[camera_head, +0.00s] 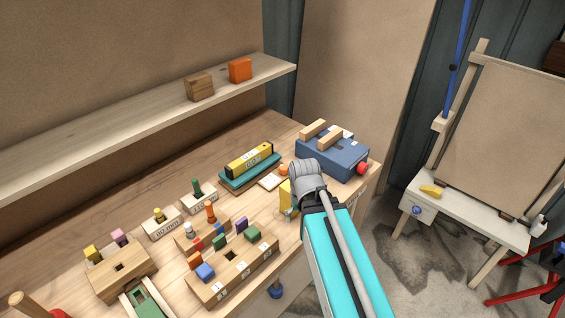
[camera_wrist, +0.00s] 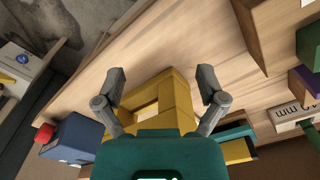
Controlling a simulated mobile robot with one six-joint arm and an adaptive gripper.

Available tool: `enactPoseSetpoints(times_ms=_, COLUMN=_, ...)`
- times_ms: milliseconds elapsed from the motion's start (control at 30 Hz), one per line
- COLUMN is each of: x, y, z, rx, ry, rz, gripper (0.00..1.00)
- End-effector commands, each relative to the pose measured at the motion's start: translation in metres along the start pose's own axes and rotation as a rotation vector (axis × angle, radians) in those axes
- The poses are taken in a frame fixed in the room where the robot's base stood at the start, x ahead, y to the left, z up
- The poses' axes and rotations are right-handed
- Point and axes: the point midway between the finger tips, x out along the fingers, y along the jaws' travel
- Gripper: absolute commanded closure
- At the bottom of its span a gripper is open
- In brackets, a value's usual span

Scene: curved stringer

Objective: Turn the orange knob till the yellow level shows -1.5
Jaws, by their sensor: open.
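The yellow level (camera_head: 250,160) lies on a teal base (camera_head: 236,183) at the middle of the bench, its reading too small to make out. A small orange knob (camera_head: 284,169) is at the right end of that base. In the wrist view, part of the teal base (camera_wrist: 237,132) and yellow level (camera_wrist: 238,151) shows at the lower right; the knob cannot be made out there. My gripper (camera_wrist: 162,78) is open, its two grey fingers spread over a hollow yellow block (camera_wrist: 177,97). The head view shows this block (camera_head: 285,193) partly hidden behind my arm, right of the level.
A blue box (camera_head: 325,162) with a red knob (camera_head: 362,168) stands to the right of the level. Several wooden peg blocks and coloured pieces crowd the bench's left and front. A shelf above holds an orange block (camera_head: 240,70) and a brown block (camera_head: 199,87).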

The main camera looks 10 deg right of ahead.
Motion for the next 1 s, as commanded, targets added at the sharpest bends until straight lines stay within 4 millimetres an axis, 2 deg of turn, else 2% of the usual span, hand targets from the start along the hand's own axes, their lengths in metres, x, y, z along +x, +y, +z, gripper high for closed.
enactPoseSetpoints(times_ms=33, x=-0.019, y=0.000, z=-0.003, rx=0.001, ry=0.004, rz=0.000, gripper=0.10)
enactPoseSetpoints(times_ms=100, x=-0.033, y=0.000, z=-0.008, rx=0.003, ry=0.011, rz=0.000, gripper=0.10)
enactPoseSetpoints(times_ms=333, x=-0.066, y=0.000, z=-0.027, rx=0.028, ry=0.029, rz=-0.001, gripper=0.10)
enactPoseSetpoints(times_ms=467, x=-0.080, y=0.003, z=-0.047, rx=0.070, ry=0.034, rz=-0.001, gripper=0.10)
enactPoseSetpoints(times_ms=600, x=-0.090, y=0.002, z=-0.083, rx=0.152, ry=0.033, rz=-0.003, gripper=0.10)
enactPoseSetpoints(times_ms=767, x=-0.091, y=0.002, z=-0.124, rx=0.262, ry=0.026, rz=-0.004, gripper=0.10)
enactPoseSetpoints(times_ms=1000, x=-0.089, y=0.001, z=-0.204, rx=0.475, ry=0.004, rz=-0.001, gripper=0.10)
